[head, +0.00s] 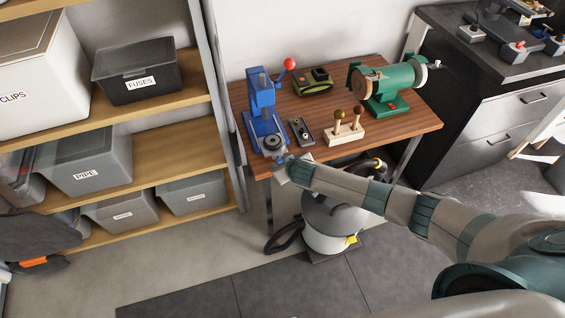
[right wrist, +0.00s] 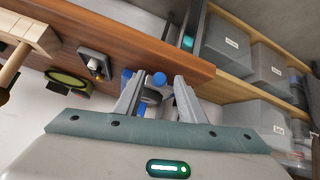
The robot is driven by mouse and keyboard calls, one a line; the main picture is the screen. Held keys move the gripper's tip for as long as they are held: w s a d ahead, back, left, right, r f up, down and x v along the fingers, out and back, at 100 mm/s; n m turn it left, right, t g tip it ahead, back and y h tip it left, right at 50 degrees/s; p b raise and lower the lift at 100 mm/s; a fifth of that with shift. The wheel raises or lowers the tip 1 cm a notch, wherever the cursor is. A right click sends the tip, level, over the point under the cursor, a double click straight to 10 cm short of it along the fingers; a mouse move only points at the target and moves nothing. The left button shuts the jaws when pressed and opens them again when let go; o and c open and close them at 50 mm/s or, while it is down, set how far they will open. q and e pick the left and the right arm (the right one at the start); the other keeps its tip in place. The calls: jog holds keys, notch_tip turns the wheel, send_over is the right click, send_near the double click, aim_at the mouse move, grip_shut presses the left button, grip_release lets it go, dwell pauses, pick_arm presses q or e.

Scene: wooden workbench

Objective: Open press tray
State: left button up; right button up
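The blue press (head: 262,102) stands at the left end of the bench, with a red ball (head: 290,63) on its lever. A dark round part (head: 273,143) sits at the front of its base; how far the tray is out I cannot tell. My right gripper (head: 283,160) is at the bench's front edge, just before that part. In the right wrist view the right gripper (right wrist: 160,79) has its fingers apart, with blue and grey press parts (right wrist: 158,78) showing between and beyond them. Contact is not clear. My left gripper is not in view.
On the wooden bench (head: 424,124) are a wooden stand with two knobbed tools (head: 343,127), a small metal tray (head: 301,131), a green-black device (head: 313,82) and a green grinder (head: 385,84). Shelving with bins (head: 140,75) stands left. A white canister (head: 330,225) is below.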

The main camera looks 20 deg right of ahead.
jog(key=shift+s, duration=0.1)
jog(key=shift+s+d+r, duration=0.1)
jog(key=shift+s+r, duration=0.25)
jog(key=shift+s, duration=0.05)
jog(key=b+v, duration=0.2)
jog(key=v, duration=1.4)
jog(key=shift+r, duration=0.15)
